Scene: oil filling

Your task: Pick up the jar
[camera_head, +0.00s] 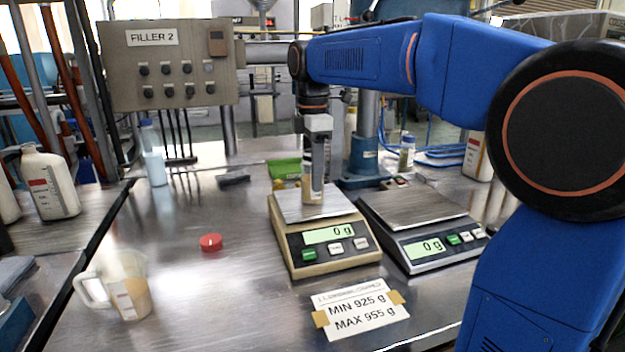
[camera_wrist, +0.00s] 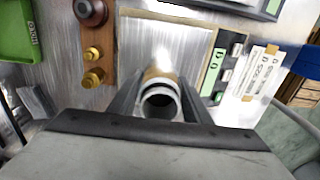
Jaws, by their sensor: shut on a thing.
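The jar (camera_head: 308,190) is small, with a tan lower part, and stands upright over the metal pan of the left scale (camera_head: 327,247). I cannot tell whether its base touches the pan. My gripper (camera_head: 317,190) comes down from above and is shut on the jar, hiding much of it. In the wrist view the jar's round open mouth (camera_wrist: 159,101) shows between the two fingers of my gripper (camera_wrist: 158,108). The left scale's display reads 0 g.
A second scale (camera_head: 425,235) stands to the right, its pan empty. A red cap (camera_head: 210,242) and a measuring jug (camera_head: 124,287) are on the table at left. A paper sign (camera_head: 361,312) lies in front. A wooden block with brass fittings (camera_wrist: 97,55) is beside the scale.

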